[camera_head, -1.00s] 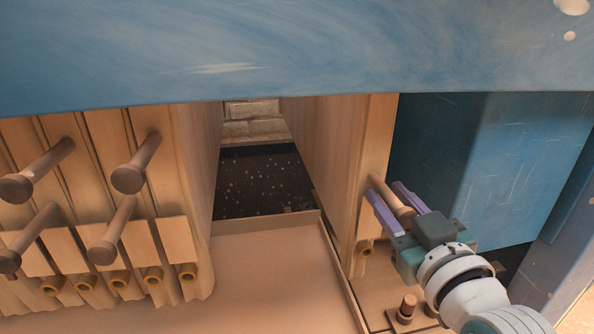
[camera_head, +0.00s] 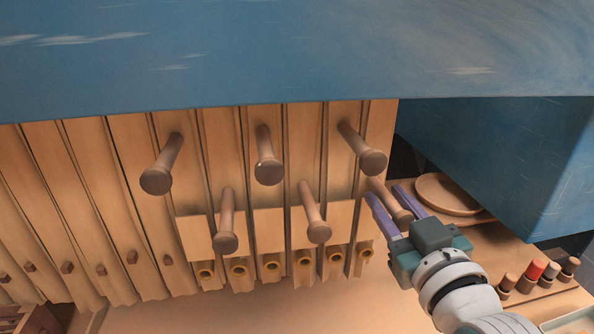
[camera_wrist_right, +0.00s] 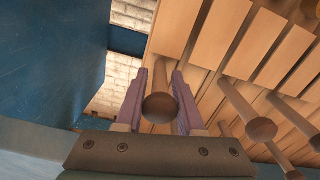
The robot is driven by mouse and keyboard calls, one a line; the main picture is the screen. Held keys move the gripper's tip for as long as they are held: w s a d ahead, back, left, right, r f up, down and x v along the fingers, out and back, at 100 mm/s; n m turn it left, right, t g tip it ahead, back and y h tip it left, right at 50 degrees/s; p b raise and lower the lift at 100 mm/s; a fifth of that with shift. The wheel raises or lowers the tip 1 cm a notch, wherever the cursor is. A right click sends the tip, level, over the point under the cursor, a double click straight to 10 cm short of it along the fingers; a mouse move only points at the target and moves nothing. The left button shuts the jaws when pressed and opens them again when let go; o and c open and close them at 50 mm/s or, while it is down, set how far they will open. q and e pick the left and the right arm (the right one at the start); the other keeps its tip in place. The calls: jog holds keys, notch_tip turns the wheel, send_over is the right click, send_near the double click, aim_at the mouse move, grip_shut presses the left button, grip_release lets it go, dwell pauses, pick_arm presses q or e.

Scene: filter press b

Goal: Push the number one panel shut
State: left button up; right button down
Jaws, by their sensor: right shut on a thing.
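A row of upright wooden panels (camera_head: 226,140) hangs under the blue beam. The rightmost panel (camera_head: 378,125) stands close against its neighbour, with no wide gap visible; I see no number on it. My right gripper (camera_head: 396,196) is shut around this panel's brown peg handle (camera_head: 385,198), one purple finger on each side. In the right wrist view the round handle end (camera_wrist_right: 160,107) sits between the fingers, and the panel (camera_wrist_right: 182,28) rises behind it. My left gripper is not in view.
Several other peg handles (camera_head: 268,168) stick out from the panels to the left. A blue post (camera_head: 500,150) stands on the right. A round wooden plate (camera_head: 448,194) and several small pegs (camera_head: 535,272) are at the right. A blue beam (camera_head: 290,50) crosses above.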

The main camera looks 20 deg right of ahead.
jog(key=shift+a, duration=0.2)
jog(key=c, duration=1)
grip_release()
jog(key=shift+o, duration=1.2)
jog(key=shift+a, duration=0.15)
jog(key=shift+s, duration=0.1)
jog(key=v, duration=0.9)
jog(key=shift+s, duration=0.35)
jog(key=shift+w, duration=0.1)
